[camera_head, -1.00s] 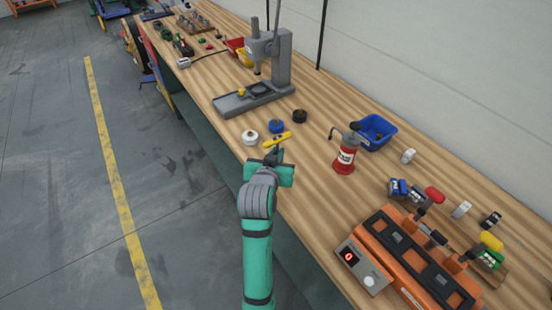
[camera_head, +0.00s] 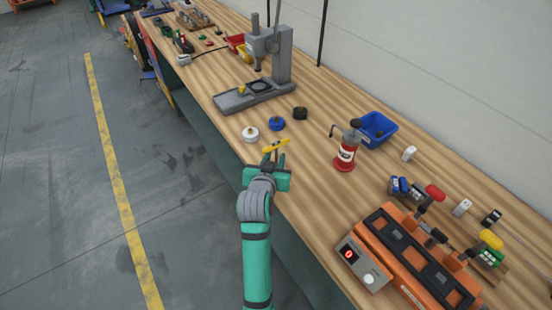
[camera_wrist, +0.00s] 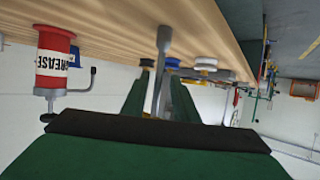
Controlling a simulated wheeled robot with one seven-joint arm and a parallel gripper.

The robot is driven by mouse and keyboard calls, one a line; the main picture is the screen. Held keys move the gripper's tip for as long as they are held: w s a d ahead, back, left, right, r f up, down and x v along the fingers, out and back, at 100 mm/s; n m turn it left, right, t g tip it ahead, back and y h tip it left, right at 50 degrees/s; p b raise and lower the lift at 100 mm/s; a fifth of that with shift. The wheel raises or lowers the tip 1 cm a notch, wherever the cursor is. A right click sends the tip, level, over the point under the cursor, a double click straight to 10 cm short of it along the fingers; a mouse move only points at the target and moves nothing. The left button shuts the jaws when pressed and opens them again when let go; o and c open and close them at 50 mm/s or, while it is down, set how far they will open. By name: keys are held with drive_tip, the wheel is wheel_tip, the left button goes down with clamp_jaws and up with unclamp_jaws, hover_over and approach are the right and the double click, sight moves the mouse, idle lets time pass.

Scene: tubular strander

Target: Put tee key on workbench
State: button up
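The tee key (camera_head: 276,145) has a yellow cross handle and a grey shaft. My gripper (camera_head: 274,161) is at the near edge of the workbench (camera_head: 320,215), with the handle just above its fingertips. In the wrist view, which looks upside down, the grey shaft of the tee key (camera_wrist: 160,72) stands upright between the two dark green fingers of my gripper (camera_wrist: 160,85). The fingers appear closed on it. The shaft's lower end overlaps the bench edge in that view; I cannot tell whether it touches the top.
A white spool (camera_head: 250,134), a blue spool (camera_head: 277,124) and a black ring (camera_head: 300,113) sit just beyond the key. A grey press (camera_head: 270,60) stands behind them. A red grease can (camera_head: 345,155) and an orange fixture (camera_head: 410,265) are to the right, with bare bench between.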

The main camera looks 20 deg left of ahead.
drive_tip(key=shift+d+r, duration=0.1)
drive_tip(key=shift+r, duration=0.1)
drive_tip(key=v, duration=1.2)
drive_tip(key=shift+w, duration=0.15)
